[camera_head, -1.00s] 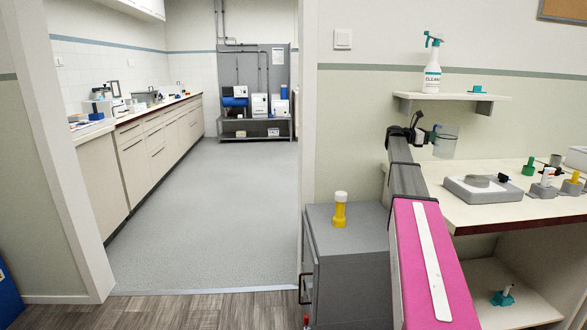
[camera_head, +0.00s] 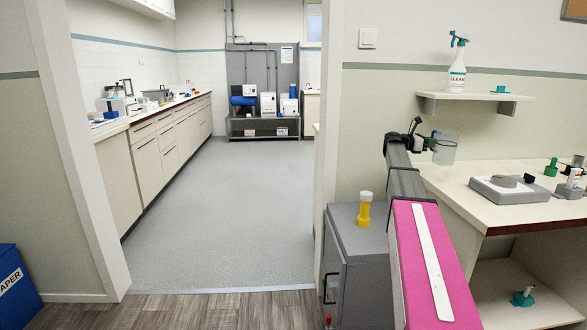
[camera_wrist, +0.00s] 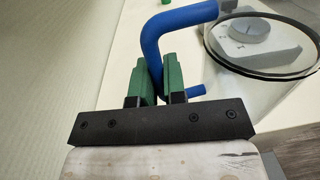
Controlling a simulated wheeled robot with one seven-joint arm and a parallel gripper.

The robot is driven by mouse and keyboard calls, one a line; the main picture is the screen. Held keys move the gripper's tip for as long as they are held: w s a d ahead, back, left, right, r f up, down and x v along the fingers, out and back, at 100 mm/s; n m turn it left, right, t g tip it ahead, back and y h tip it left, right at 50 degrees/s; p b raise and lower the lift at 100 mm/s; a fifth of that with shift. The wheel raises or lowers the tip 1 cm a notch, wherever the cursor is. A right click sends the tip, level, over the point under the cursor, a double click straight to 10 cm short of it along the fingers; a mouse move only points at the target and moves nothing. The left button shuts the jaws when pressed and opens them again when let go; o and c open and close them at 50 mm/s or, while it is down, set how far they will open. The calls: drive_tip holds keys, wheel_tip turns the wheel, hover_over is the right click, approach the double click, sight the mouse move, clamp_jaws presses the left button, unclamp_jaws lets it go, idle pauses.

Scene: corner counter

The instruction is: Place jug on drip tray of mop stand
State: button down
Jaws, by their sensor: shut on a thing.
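The jug (camera_head: 445,150) is a clear, see-through vessel with a blue handle. My gripper (camera_head: 429,143) is shut on its handle and holds the jug in the air, above the back left of the counter and below the wall shelf. In the wrist view, the green fingertips (camera_wrist: 158,82) pinch the blue handle (camera_wrist: 172,24). The clear jug (camera_wrist: 222,72) is to their right, with its dark-edged round rim showing. I cannot make out a mop stand or drip tray in these frames.
The counter (camera_head: 460,196) holds a grey scale-like device (camera_head: 507,189) and small fittings. A spray bottle (camera_head: 457,66) stands on the wall shelf (camera_head: 470,97). A grey cabinet (camera_head: 360,240) carries a yellow bottle (camera_head: 364,212). A wide doorway opens onto clear floor (camera_head: 225,190). A blue bin (camera_head: 14,288) stands left.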

drive_tip(key=s+a+f+n+t+y, duration=0.1)
drive_tip(key=s+a+f+n+t, duration=0.1)
drive_tip(key=s+a+f, duration=0.5)
drive_tip(key=s+a+f+n+t+y, duration=0.1)
drive_tip(key=s+a+f+n+t, duration=0.2)
drive_tip(key=a, duration=1.6)
drive_tip(key=s+a+f+n+t+y, duration=0.1)
drive_tip(key=s+a+f+t, duration=0.5)
drive_tip(key=s+a+f, duration=0.6)
drive_tip(key=s+a+n, duration=0.1)
drive_tip(key=s, duration=0.2)
drive_tip(key=shift+s+a+f+n+y, duration=0.15)
drive_tip(key=shift+s+a+n+y, duration=0.15)
drive_tip(key=shift+s+y, duration=0.1)
drive_tip(key=shift+a, duration=0.1)
